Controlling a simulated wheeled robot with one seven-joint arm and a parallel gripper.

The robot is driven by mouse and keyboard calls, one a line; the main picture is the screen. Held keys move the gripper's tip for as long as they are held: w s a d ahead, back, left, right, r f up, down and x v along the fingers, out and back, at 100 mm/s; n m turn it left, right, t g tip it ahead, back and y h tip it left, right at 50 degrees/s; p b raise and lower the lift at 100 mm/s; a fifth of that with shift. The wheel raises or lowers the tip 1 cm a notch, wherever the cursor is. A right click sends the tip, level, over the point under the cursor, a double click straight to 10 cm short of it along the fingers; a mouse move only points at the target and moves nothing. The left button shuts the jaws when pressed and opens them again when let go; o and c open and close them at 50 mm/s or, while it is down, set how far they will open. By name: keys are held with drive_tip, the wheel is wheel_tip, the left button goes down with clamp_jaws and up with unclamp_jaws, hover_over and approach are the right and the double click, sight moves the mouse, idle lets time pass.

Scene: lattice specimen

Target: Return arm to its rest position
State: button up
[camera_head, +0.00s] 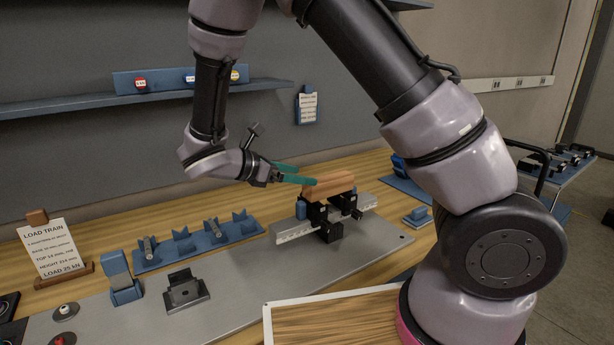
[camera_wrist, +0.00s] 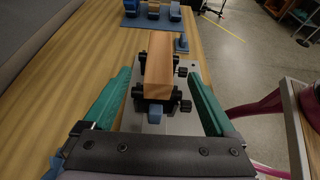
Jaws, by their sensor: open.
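My gripper (camera_head: 288,174) is at the end of my arm, with two green fingers, over the wooden bench. The fingers are spread apart and empty. In the wrist view my gripper (camera_wrist: 160,105) has one finger on each side of an orange-brown wooden block (camera_wrist: 159,62), with visible gaps. The block (camera_head: 328,185) lies on a black clamp fixture (camera_head: 325,218) mounted on a grey metal rail. In the head view the fingertips are at the block's left end; whether they touch it cannot be told.
A sign reading "LOAD TRAIN" (camera_head: 55,250) stands at the left. A blue rack (camera_head: 200,246) with notched pieces and a dark block (camera_head: 186,291) are on the bench. A blue wall shelf (camera_head: 170,97) runs behind my arm. A wood-topped tray (camera_head: 335,322) is in front.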

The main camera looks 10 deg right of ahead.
drive_tip(key=shift+s+d+r, duration=0.1)
drive_tip(key=shift+r, duration=0.15)
drive_tip(key=s+d+r+m+t+y, duration=0.1)
drive_tip(key=s+d+r+m+y, duration=0.5)
drive_tip(key=r+m, duration=0.5)
drive_tip(key=s+d+r+m+t+y, duration=0.1)
drive_tip(key=s+d+r+m+y, duration=0.6)
drive_tip(key=m, duration=0.8)
wheel_tip(320, 180, up, 4)
drive_tip(key=shift+d+f+m+y, duration=0.15)
drive_tip(key=shift+d+m+y, duration=0.15)
drive_tip(key=shift+d+y, duration=0.4)
